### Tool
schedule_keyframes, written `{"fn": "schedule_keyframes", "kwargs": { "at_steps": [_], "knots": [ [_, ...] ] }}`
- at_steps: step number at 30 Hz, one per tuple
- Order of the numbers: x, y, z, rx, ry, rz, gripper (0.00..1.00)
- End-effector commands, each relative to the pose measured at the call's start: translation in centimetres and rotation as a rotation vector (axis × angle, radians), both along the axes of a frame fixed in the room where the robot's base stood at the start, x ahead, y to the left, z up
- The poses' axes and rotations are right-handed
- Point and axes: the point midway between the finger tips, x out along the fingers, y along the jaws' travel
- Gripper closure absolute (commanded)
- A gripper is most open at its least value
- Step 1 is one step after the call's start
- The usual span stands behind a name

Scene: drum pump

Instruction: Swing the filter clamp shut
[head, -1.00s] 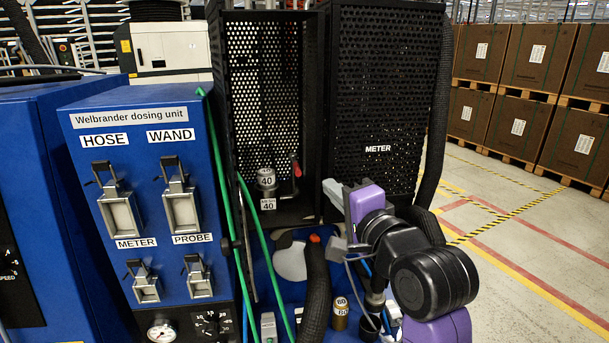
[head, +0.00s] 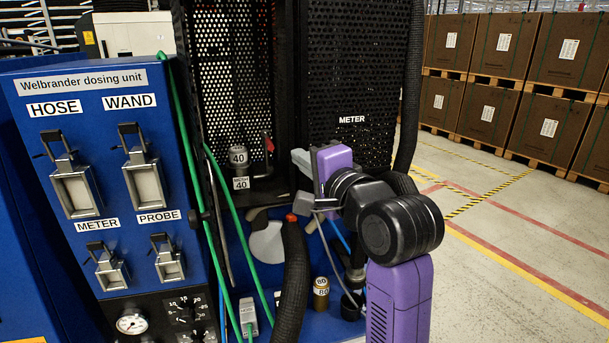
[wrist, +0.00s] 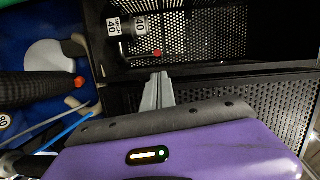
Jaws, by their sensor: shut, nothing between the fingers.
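The filter (head: 238,157), a grey cylinder marked 40, stands inside the black mesh cabinet, above a plate reading 40. Beside it on the right is an upright red-tipped handle (head: 268,145), which looks like part of the clamp; I cannot tell how far the clamp is swung. In the wrist view the filter (wrist: 140,25) is at the top, with the red tip (wrist: 157,53) below it. My gripper (head: 297,158) is right of the handle, apart from it. In the wrist view its grey fingers (wrist: 158,80) are together and empty, pointing toward the red tip.
The mesh panel marked METER (head: 350,95) stands right behind my gripper. A thick black hose (head: 293,280) and green hoses (head: 235,190) rise in front. The blue dosing unit (head: 110,200) stands left. Open floor (head: 520,230) lies right.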

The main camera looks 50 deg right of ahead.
Motion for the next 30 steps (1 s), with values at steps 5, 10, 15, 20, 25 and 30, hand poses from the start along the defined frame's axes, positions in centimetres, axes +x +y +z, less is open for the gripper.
{"fn": "schedule_keyframes", "kwargs": {
  "at_steps": [5, 10, 15, 20, 25, 30],
  "knots": [
    [0.6, -0.2, -0.4, -0.003, -0.004, 0.001, 1.00],
    [3.9, -1.6, 0.1, 0.001, 0.003, 0.000, 1.00],
    [6.1, -2.4, 0.0, 0.001, 0.002, 0.000, 1.00],
    [7.2, -2.9, -0.1, -0.001, 0.001, 0.000, 1.00],
    [7.5, -3.0, -0.1, -0.001, -0.001, 0.000, 1.00],
    [7.5, -3.0, -0.1, -0.001, -0.001, 0.000, 1.00]
  ]
}}
